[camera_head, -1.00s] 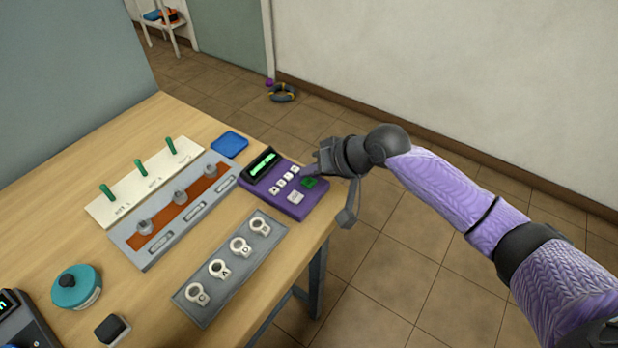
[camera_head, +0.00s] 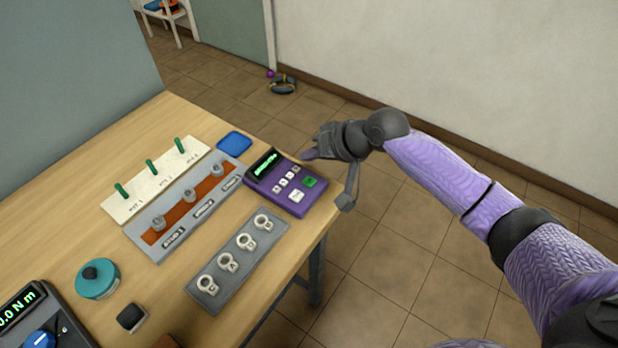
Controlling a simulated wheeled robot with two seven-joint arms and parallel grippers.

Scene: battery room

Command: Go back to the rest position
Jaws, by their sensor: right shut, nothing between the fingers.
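My right gripper (camera_head: 312,153) is shut and empty. It hangs in the air at the table's right edge, just beyond and above the purple keypad device (camera_head: 276,197). The fingers look apart from the device, which has a lit green display, white keys and a green key. My right arm, in a purple knitted sleeve, reaches in from the right. My left gripper is out of the picture.
The wooden table (camera_head: 70,240) holds a white board with green pegs (camera_head: 135,199), a grey rack (camera_head: 150,248), a tray of white rings (camera_head: 215,298), a teal round container (camera_head: 97,283), a blue pad (camera_head: 234,142) and a torque meter (camera_head: 45,322). Floor right of the table is clear.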

